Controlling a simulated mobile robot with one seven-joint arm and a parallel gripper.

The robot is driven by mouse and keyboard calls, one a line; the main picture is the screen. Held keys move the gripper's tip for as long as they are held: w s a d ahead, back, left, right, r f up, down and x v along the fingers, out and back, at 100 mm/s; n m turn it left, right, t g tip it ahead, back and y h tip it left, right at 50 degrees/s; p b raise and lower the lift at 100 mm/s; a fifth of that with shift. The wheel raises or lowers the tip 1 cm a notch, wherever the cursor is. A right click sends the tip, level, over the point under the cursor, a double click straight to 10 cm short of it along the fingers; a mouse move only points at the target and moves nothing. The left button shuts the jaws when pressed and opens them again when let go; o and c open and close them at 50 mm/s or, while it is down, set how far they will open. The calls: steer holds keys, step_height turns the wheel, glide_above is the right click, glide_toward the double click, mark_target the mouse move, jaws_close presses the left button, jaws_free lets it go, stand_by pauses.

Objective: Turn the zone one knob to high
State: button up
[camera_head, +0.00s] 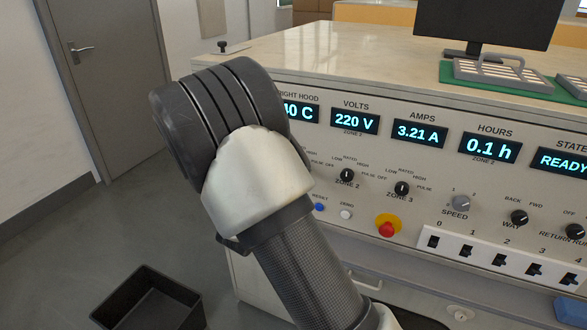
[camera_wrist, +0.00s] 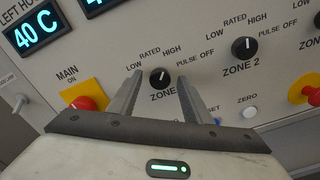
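The zone one knob (camera_wrist: 160,77) is a small black dial with a white mark, seen in the wrist view. Its mark looks roughly upright, near RATED; HIGH is printed to the upper right. My gripper (camera_wrist: 160,83) is open, with one finger to each side of the knob in the picture. I cannot tell whether the fingertips touch the knob or panel. The zone number is partly hidden by the right finger. In the head view my arm hides this knob and my gripper.
The zone two knob (camera_wrist: 244,48) sits to the right. A red main button on yellow (camera_wrist: 84,103) is to the left. In the head view, a red button (camera_head: 387,229), zone three knob (camera_head: 401,188) and switch row (camera_head: 500,260) are on the panel. A black bin (camera_head: 150,300) stands on the floor.

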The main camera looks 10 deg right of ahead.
steer(key=p+v, duration=0.2)
steer(key=v, duration=1.5)
steer(key=shift+s, duration=0.15)
steer(key=shift+a, duration=0.1)
steer(key=s+d+r+m+g+h, duration=0.25)
steer(key=d+m+g, duration=0.35)
steer(key=d, duration=0.3)
steer(key=s+d+r+m+g+y, duration=0.1)
steer(key=s+d+m+g+y, duration=0.25)
steer(key=s+m, duration=0.35)
steer(key=s+d+r+m+g+y, duration=0.2)
steer(key=s+d+m+g+y, duration=0.15)
steer(key=s, duration=0.55)
steer(key=s+a+r+m+t+y, duration=0.1)
steer(key=a+r+m+t+y, duration=0.3)
steer(key=a+r+m+y, duration=0.15)
step_height(320, 180, up, 23)
steer(key=p, duration=2.2)
steer(key=shift+f+m+y, duration=0.15)
steer(key=shift+m+y, duration=0.15)
steer(key=shift+m, duration=0.1)
